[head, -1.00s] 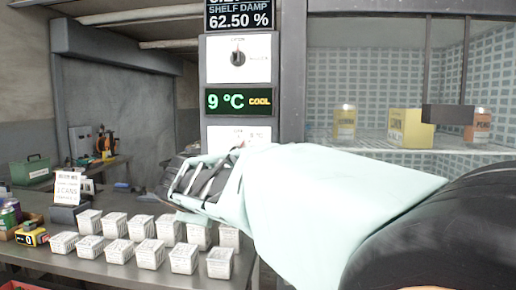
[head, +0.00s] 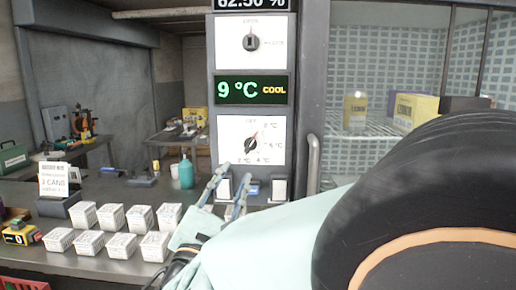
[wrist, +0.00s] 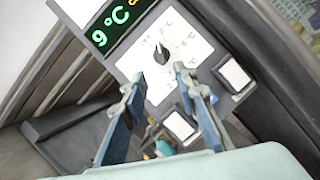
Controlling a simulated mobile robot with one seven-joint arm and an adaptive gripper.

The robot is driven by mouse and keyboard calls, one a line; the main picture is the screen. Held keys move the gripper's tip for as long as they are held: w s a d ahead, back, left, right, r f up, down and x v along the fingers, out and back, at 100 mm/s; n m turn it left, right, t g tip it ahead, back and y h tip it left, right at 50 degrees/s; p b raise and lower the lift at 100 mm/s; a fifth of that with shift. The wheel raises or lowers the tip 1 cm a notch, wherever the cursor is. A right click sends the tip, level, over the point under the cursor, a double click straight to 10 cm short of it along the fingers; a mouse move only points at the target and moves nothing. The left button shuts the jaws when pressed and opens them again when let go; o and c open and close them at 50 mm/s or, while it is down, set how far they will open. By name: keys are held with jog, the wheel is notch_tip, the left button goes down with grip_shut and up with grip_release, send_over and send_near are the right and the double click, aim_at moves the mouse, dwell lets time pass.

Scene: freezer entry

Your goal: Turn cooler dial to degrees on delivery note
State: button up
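The cooler dial (head: 251,145) is a black knob on a white plate below a green display (head: 250,90) reading 9 °C COOL. Its pointer tilts up and to the right. The plate carries several degree marks; not all are legible. In the wrist view the dial (wrist: 162,54) sits beyond and between my fingertips. My gripper (head: 232,174) is open and empty, just below the dial plate and apart from it. It also shows in the wrist view (wrist: 158,80). The delivery note (head: 60,179) is a white card standing at the left of the counter; its small print is partly unreadable.
A second knob (head: 250,43) sits above the display. Two white switches lie below the dial, one at the right (head: 278,189). Several white tubs (head: 112,216) stand on the counter. A door handle (head: 313,165) stands to the right. A teal bottle (head: 186,172) is behind.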

aim_at(249, 149)
jog(key=p+x, duration=0.1)
jog(key=x, duration=0.9)
jog(key=shift+w+d+p, duration=0.1)
jog(key=shift+p, duration=0.25)
jog(key=shift+c, duration=0.7)
grip_shut()
